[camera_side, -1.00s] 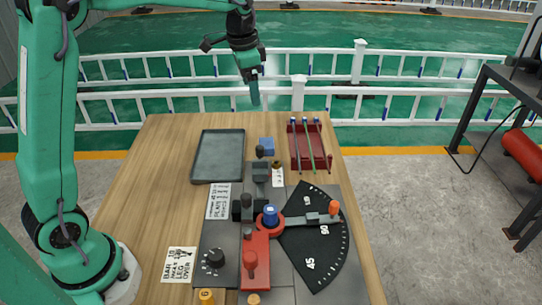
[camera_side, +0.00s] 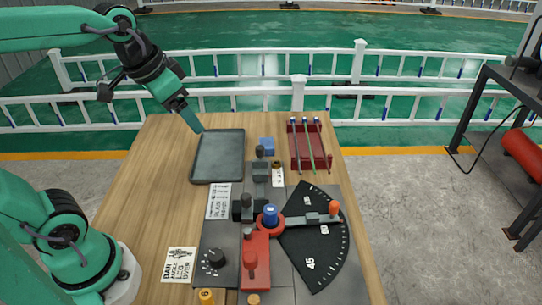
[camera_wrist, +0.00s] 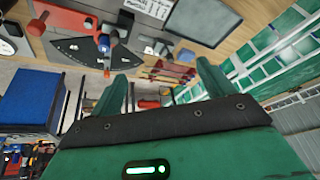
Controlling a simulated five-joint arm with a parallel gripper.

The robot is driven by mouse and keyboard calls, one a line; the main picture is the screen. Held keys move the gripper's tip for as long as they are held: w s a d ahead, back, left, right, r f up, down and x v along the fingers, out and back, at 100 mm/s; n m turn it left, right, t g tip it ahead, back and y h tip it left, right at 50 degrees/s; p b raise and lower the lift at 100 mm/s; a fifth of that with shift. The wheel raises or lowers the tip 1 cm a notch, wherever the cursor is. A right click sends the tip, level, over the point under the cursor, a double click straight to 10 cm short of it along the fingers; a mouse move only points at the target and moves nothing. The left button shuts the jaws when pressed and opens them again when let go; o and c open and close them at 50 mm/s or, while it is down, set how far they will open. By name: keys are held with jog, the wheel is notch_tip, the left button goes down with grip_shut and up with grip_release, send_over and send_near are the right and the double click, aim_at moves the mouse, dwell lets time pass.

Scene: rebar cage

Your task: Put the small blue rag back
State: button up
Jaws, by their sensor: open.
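The small blue rag (camera_side: 267,145) lies at the back of the wooden table, between the dark grey tray (camera_side: 194,170) and the red rack (camera_side: 301,160). In the side view my gripper (camera_side: 198,128) points down to the right at the tray's back left corner, to the left of the rag and apart from it. Whether it touches the tray cannot be told. In the wrist view its two green fingers (camera_wrist: 163,70) stand apart with nothing held between them.
The red rack holds several thin bars. A bending machine with a blue-topped post (camera_side: 270,215), a red handle (camera_side: 250,262) and a black angle dial (camera_side: 318,255) fills the table's front right. Paper cards (camera_side: 180,264) lie beside it. The table's left side is bare.

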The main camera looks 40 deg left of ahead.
jog(key=s+f+n, duration=0.1)
jog(key=s+f, duration=0.2)
jog(key=s, duration=0.2)
jog(key=shift+s+d+t, duration=0.25)
jog(key=shift+t, duration=0.15)
jog(key=shift+c, duration=0.2)
